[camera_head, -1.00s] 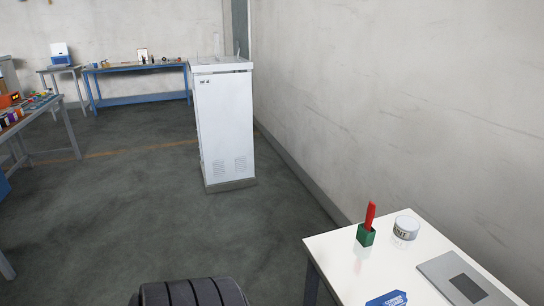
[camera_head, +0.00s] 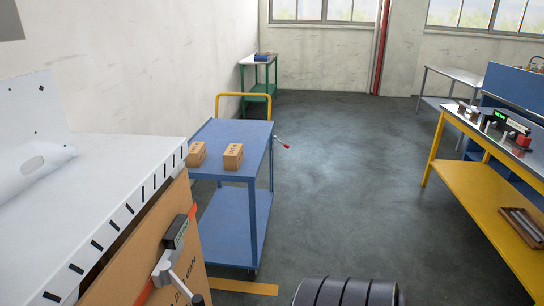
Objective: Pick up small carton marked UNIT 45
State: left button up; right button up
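Two small brown cartons stand on the top of a blue cart. The left carton (camera_head: 197,153) is at the cart's left edge, partly cut off by the white worktop in front of it. The right carton (camera_head: 233,156) stands apart from it, near the middle of the cart top. Dark marks show on the cartons but are too small to read, so I cannot tell which is UNIT 45. Neither of my grippers is in view.
The blue cart (camera_head: 253,139) has a yellow handle and a lower shelf. A white worktop (camera_head: 115,160) and a large brown box (camera_head: 135,262) fill the near left. A yellow bench (camera_head: 480,190) stands right.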

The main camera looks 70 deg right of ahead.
aim_at(233, 156)
jog(key=z, duration=1.9)
jog(key=i+l+u, duration=0.2)
jog(key=u, duration=0.25)
jog(key=i+l+u, duration=0.4)
jog(key=i+l, duration=0.2)
jog(key=l, duration=0.15)
jog(key=i+l+u, duration=0.15)
jog(key=i+l, duration=0.25)
jog(key=l, duration=0.35)
jog(key=i+l+u, duration=0.15)
jog(key=l, duration=0.2)
jog(key=i+l, duration=0.25)
jog(key=l, duration=0.15)
jog(key=i+l+u, duration=0.15)
jog(key=l, duration=0.25)
